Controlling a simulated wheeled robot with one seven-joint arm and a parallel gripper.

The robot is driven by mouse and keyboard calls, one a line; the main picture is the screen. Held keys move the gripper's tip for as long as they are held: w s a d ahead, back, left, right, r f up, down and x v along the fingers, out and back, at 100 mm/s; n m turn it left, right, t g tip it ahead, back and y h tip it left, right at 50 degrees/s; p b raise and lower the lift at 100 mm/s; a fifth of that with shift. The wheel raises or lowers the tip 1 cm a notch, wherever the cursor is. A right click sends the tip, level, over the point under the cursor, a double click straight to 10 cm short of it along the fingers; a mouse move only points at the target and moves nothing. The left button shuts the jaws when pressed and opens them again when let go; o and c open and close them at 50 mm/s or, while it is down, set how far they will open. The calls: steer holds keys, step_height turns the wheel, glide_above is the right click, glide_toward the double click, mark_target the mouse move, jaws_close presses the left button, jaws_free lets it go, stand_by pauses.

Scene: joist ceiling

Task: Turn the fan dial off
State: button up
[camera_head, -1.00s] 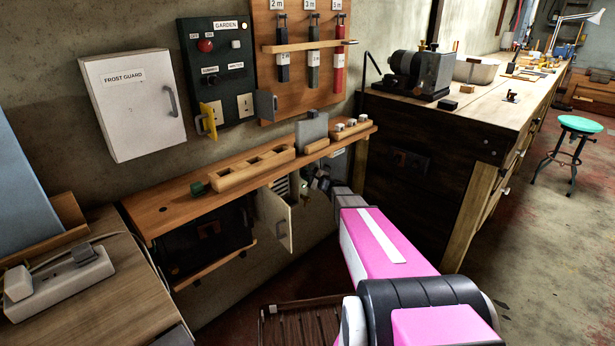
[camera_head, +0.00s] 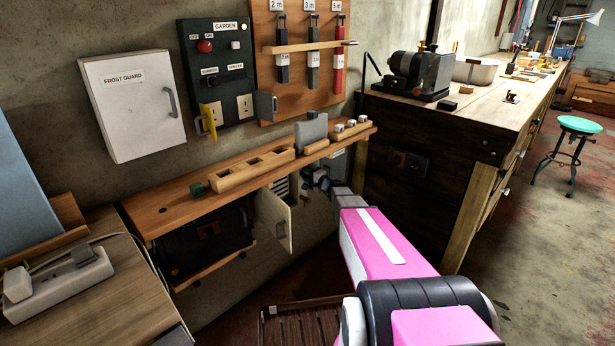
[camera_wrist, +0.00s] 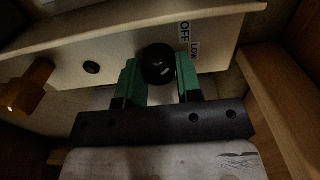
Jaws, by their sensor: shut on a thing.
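In the wrist view, a round black dial (camera_wrist: 158,64) with a small pale mark sits on a light panel (camera_wrist: 112,58). Labels reading OFF and LOW (camera_wrist: 189,42) are right of the dial. My gripper (camera_wrist: 160,78) has its green fingers on either side of the dial, shut on it. The pale mark is on the dial's lower right part; its exact setting is hard to tell. In the head view, my gripper (camera_head: 318,180) is under the wooden shelf beside an open cabinet door (camera_head: 276,218), and the dial is hidden there.
A wooden side (camera_wrist: 280,105) stands close at right. The wooden shelf (camera_head: 165,208) runs above my gripper.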

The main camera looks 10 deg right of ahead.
stand_by(0.4)
steer(key=o, duration=0.6)
steer(key=shift+o, duration=0.2)
steer(key=shift+s, duration=0.1)
steer(key=v, duration=1)
steer(key=shift+s+d, duration=0.2)
steer(key=shift+s, duration=0.1)
